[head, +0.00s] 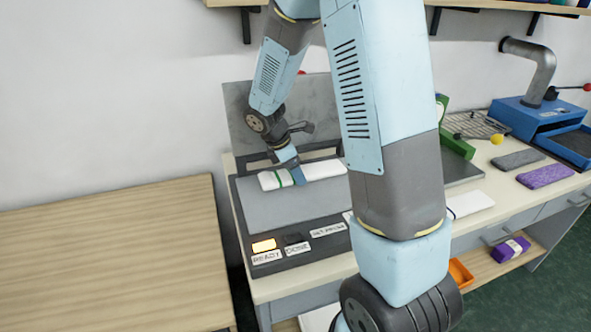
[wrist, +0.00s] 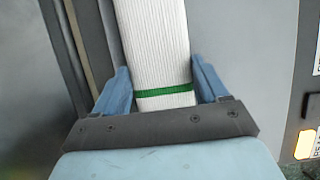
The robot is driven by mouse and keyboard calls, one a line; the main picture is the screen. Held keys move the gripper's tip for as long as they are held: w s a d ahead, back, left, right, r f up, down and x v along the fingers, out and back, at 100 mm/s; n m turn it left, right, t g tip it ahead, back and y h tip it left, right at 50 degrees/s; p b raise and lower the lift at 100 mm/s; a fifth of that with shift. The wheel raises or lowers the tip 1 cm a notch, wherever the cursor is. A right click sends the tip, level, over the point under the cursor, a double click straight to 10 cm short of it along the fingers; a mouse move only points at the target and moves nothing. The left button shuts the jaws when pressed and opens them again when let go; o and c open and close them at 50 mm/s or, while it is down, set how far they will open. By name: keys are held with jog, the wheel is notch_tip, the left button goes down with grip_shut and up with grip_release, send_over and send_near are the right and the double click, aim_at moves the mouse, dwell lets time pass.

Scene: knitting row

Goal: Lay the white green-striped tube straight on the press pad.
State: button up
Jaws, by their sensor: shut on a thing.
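The white tube (head: 322,169) with a green stripe lies lengthwise along the back part of the grey press pad (head: 270,212) in the head view. My gripper (head: 293,178) is at the tube near its striped left end. In the wrist view the white ribbed tube (wrist: 155,40) runs up between the two blue fingers of my gripper (wrist: 160,95), with the green band between them. It looks slightly tilted in that view. The gripper is shut on the tube, over the grey pad (wrist: 245,50). I cannot tell whether the tube touches the pad. My arm hides its right end.
The press has a lit READY lamp (head: 264,245) and labelled buttons along its front. A bare wooden table (head: 110,255) stands at the left. At the right are a grey folded piece (head: 517,160), a purple one (head: 545,176) and a blue machine (head: 530,117).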

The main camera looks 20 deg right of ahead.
jog(key=o, duration=1)
jog(key=v, duration=1.2)
jog(key=shift+s+d+r+m+t+y, duration=0.85)
jog(key=shift+s+r+m, duration=1.8)
jog(key=shift+s, duration=1.35)
jog(key=shift+s+d+r+m+t+y, duration=0.85)
jog(key=shift+s+r+m, duration=1.1)
jog(key=shift+s+m, duration=1.75)
jog(key=shift+s+d+r+m+t+y, duration=0.55)
jog(key=shift+s+r+m+t, duration=0.55)
jog(key=shift+s+r+m, duration=2.3)
jog(key=shift+s+f+n, duration=0.75)
jog(key=shift+s+f, duration=0.15)
jog(key=shift+f, duration=0.15)
